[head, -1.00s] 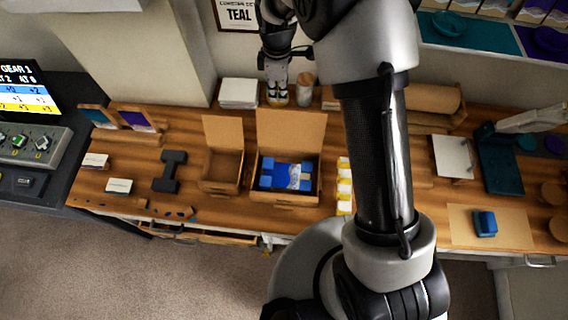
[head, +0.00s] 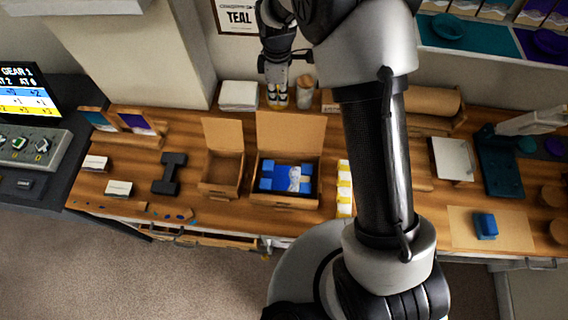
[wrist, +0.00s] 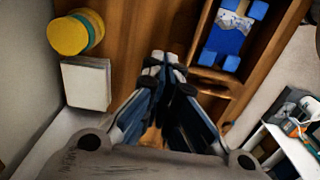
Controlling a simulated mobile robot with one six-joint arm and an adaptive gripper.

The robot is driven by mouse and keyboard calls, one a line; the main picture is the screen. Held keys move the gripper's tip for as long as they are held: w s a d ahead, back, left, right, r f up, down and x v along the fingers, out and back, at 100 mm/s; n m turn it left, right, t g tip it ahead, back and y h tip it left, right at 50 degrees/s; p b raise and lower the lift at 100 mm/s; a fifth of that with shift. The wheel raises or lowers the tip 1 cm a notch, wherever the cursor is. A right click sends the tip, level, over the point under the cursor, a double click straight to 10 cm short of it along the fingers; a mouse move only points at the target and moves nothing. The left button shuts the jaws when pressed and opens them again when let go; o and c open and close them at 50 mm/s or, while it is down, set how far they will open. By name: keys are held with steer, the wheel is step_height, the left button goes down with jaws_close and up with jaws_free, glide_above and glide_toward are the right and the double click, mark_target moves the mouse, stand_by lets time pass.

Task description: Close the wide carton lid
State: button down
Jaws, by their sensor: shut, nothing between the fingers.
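The wide carton (head: 287,201) is the right one of two brown cartons on the bench. Its lid (head: 291,132) stands open and roughly upright at the back edge. A blue piece with raised corner blocks (head: 286,179) and a pale, patterned patch lies inside; it also shows in the wrist view (wrist: 228,38). My gripper (head: 277,104) is behind the lid, near the wall, apart from it as far as I can tell. In the wrist view my gripper (wrist: 162,60) has its fingertips together with nothing between them.
The narrower carton (head: 222,174), also open, stands just left. A white stack (head: 238,95) and a jar (head: 305,91) flank my gripper at the back. Yellow-and-white packs (head: 344,188) stand close on the right. A dark H-shaped piece (head: 169,173) lies farther left.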

steer(key=shift+f, duration=0.1)
stand_by(0.3)
step_height(320, 180, down, 7)
steer(key=b, duration=0.4)
steer(key=shift+b, duration=0.3)
steer(key=s+a, duration=0.2)
steer(key=s, duration=0.7)
steer(key=shift+s, duration=0.3)
stand_by(0.5)
step_height(320, 180, up, 10)
steer(key=p, duration=0.6)
steer(key=shift+f+p, duration=0.15)
steer(key=shift+p, duration=0.25)
steer(key=shift+w, duration=0.1)
stand_by(0.5)
